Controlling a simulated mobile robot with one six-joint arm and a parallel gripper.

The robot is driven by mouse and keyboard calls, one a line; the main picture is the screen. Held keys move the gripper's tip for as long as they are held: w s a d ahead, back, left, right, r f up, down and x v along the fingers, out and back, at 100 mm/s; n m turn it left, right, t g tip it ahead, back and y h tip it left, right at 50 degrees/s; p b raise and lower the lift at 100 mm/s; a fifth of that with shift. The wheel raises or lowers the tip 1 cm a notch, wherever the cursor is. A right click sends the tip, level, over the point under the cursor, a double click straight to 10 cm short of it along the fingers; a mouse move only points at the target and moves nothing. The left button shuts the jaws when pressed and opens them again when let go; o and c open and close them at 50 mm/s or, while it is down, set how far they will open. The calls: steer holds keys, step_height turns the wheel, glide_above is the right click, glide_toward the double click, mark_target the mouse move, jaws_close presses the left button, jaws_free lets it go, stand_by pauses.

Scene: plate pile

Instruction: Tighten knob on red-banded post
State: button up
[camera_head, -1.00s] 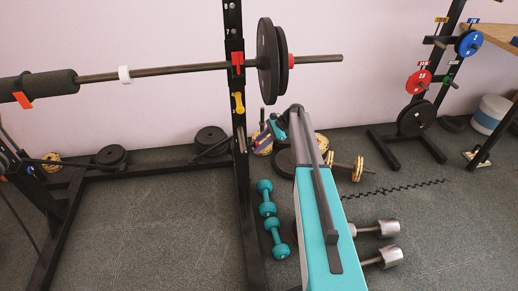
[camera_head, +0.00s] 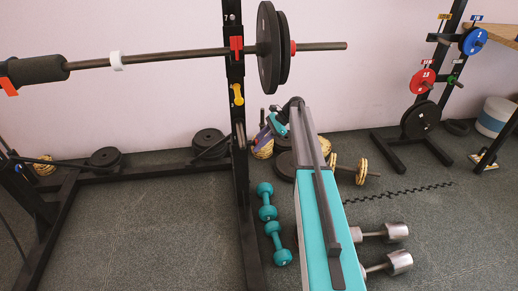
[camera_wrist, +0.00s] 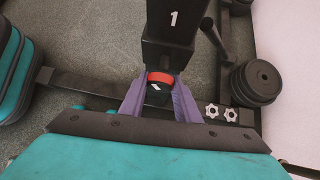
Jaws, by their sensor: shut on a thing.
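In the wrist view, a black post (camera_wrist: 170,45) marked with a white 1 comes down from the top of the picture. A red band (camera_wrist: 160,77) shows at its lower end. Just below the band is a dark knob (camera_wrist: 155,97) with a white mark. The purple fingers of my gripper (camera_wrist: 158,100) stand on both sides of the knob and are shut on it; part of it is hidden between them. In the head view my gripper (camera_head: 266,124) is small, just right of the black rack upright (camera_head: 236,130), and the knob cannot be made out.
A barbell (camera_head: 180,58) with black plates crosses the rack above my gripper. Teal dumbbells (camera_head: 266,205) and silver dumbbells (camera_head: 385,232) lie on the floor. Two pale star-shaped knobs (camera_wrist: 221,113) and stacked black plates (camera_wrist: 256,82) are right of my gripper in the wrist view.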

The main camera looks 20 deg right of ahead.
steer(key=shift+s+a+f+g+b, duration=0.25)
steer(key=shift+f+g+b, duration=0.25)
steer(key=shift+b, duration=3)
steer(key=shift+s+r+b, duration=0.1)
steer(key=shift+r+b, duration=0.15)
steer(key=shift+b, duration=0.7)
steer(key=o, duration=1)
steer(key=shift+d+r, duration=0.1)
steer(key=shift+r, duration=0.05)
steer(key=shift+r, duration=0.1)
